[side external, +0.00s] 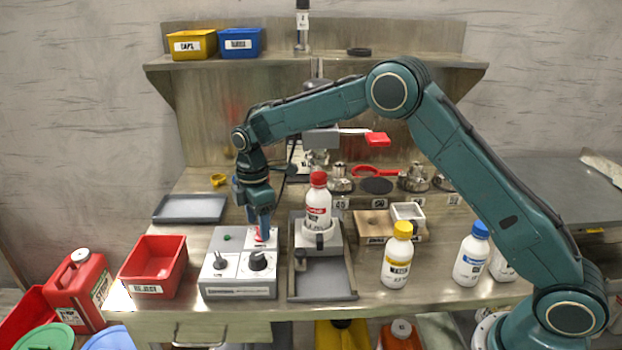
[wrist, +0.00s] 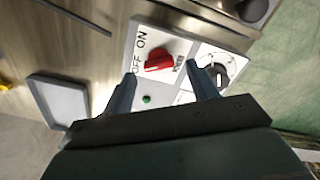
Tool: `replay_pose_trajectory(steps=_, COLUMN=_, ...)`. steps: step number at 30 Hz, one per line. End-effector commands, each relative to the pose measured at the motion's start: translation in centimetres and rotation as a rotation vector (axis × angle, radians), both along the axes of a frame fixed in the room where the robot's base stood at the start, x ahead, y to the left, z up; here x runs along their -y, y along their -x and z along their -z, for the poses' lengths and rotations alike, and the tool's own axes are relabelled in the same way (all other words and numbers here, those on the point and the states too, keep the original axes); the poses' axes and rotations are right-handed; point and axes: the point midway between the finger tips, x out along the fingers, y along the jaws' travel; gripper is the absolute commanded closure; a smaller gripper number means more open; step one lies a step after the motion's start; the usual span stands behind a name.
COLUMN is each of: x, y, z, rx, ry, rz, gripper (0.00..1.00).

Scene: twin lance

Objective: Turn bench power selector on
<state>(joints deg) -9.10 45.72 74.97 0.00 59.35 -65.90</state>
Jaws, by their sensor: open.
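The power selector is a red knob (wrist: 157,63) on a white panel marked OFF and ON; I cannot surely tell which mark it points to. It sits on the grey control box (side external: 238,291) at the front of the bench. My gripper (side external: 263,236) points down over the back of this box, close above the panel. In the wrist view my gripper (wrist: 162,75) is open, its two fingers apart on either side of the knob's near side, with nothing held. In the side view the fingers largely hide the knob. A small green light (wrist: 146,99) shows on the panel.
A black dial (side external: 258,261) is beside the selector on the box. A red bin (side external: 153,266) stands left, a grey tray (side external: 189,209) behind. A red-capped bottle (side external: 318,204) stands on a fixture close right. Yellow-capped (side external: 397,260) and blue-capped (side external: 471,258) bottles stand farther right.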

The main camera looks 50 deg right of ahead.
Motion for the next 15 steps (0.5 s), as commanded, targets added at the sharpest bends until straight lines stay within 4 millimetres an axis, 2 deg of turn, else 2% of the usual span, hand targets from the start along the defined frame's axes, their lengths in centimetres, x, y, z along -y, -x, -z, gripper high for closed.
replay_pose_trajectory(steps=6, x=0.0, y=0.0, z=1.4, rx=0.0, ry=0.0, rz=0.0, gripper=0.42)
replay_pose_trajectory(steps=15, x=0.0, y=0.0, z=1.6, rx=0.001, ry=0.0, rz=0.0, gripper=0.42)
